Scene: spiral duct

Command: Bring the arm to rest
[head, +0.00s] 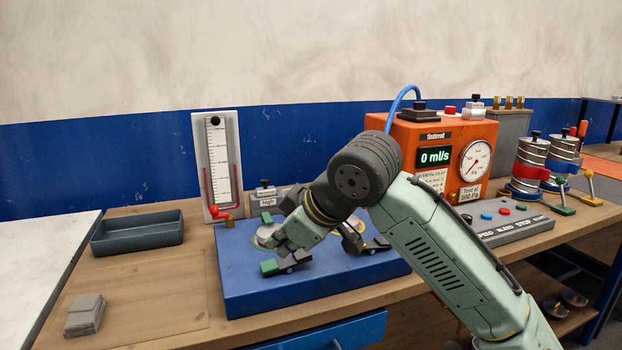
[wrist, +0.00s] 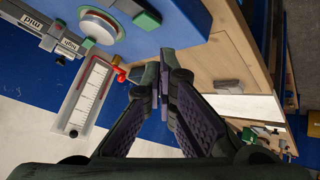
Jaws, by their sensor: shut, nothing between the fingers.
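My arm reaches in from the lower right of the head view, and its dark wrist joint is in front of the orange tester (head: 437,135). My gripper (wrist: 164,75) shows in the wrist view with its two dark fingers together and nothing between them. The arm's end hangs over the blue plate (head: 245,297), which carries green-handled clamps and round metal pieces. Part of that plate also shows at the top of the wrist view.
A white gauge board (head: 219,165) with a red valve (head: 218,212) stands behind the plate. A dark tray (head: 137,232) and a grey block (head: 85,315) lie to the left. Duct pieces (head: 530,160) and a button panel (head: 500,226) are on the right. Bare wood lies at left front.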

